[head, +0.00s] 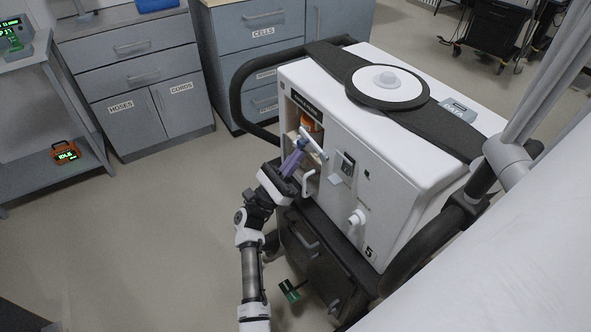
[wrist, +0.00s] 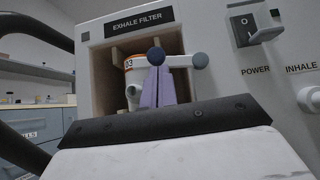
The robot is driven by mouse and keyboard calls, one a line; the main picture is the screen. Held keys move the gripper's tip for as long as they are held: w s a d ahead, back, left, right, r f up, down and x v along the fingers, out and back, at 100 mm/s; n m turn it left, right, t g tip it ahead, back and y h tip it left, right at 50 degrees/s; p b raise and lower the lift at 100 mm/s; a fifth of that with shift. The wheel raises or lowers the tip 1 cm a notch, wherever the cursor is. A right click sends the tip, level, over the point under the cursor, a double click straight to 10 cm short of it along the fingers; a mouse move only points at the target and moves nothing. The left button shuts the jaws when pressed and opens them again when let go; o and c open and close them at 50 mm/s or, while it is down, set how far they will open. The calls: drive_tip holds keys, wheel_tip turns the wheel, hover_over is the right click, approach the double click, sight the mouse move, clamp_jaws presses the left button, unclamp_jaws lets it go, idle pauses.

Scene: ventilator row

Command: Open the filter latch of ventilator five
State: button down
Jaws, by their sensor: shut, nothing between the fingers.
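The ventilator (head: 345,215) is a white cabinet marked 5 on its front. Its exhale filter recess, labelled EXHALE FILTER (wrist: 139,24), holds a white filter with an orange band (wrist: 133,63), also seen in the head view (head: 308,122). A pale latch bar (wrist: 179,61) with blue-grey round ends lies across the recess front, roughly level in the wrist view; it also shows in the head view (head: 314,143). My gripper (head: 298,150) is shut and empty at the latch. Its purple fingertips (wrist: 157,72) are just under the bar's left knob; I cannot tell whether they touch.
A power switch (wrist: 257,27) and an inhale port (head: 357,217) are right of the recess. A black rail (head: 240,97) curves around the ventilator's left side. Cabinets (head: 135,65) stand behind; open floor (head: 150,220) lies at the left.

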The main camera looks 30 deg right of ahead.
drive_tip(key=r+m+g+y+b, duration=0.1)
drive_tip(key=m+g+y+b, duration=0.1)
drive_tip(key=m+g+b, duration=0.2)
drive_tip(key=r+m+g+y+b, duration=0.1)
drive_tip(key=m+g+b, duration=0.3)
drive_tip(key=b, duration=0.6)
drive_tip(key=r+m+g+y+b, duration=0.1)
drive_tip(key=m+g+y+b, duration=0.1)
drive_tip(key=m+g+b, duration=0.2)
drive_tip(key=shift+w+m+g+y+b, duration=0.15)
drive_tip(key=shift+w+m+g+b, duration=0.05)
drive_tip(key=shift+m+b, duration=0.75)
drive_tip(key=shift+w+m+g+y+b, duration=0.15)
drive_tip(key=shift+m+g+b, duration=0.05)
drive_tip(key=shift+m+b, duration=0.7)
wheel_tip(320, 180, up, 2)
drive_tip(key=m+g+y+b, duration=0.2)
drive_tip(key=m+y+b, duration=0.1)
drive_tip(key=m+b, duration=0.15)
drive_tip(key=m+y, duration=0.3)
approach(299, 145)
drive_tip(key=a, duration=0.1)
drive_tip(key=w+a+r, duration=0.1)
drive_tip(key=a, duration=0.2)
drive_tip(key=shift+w+r, duration=0.25)
drive_tip(key=shift+w, duration=0.15)
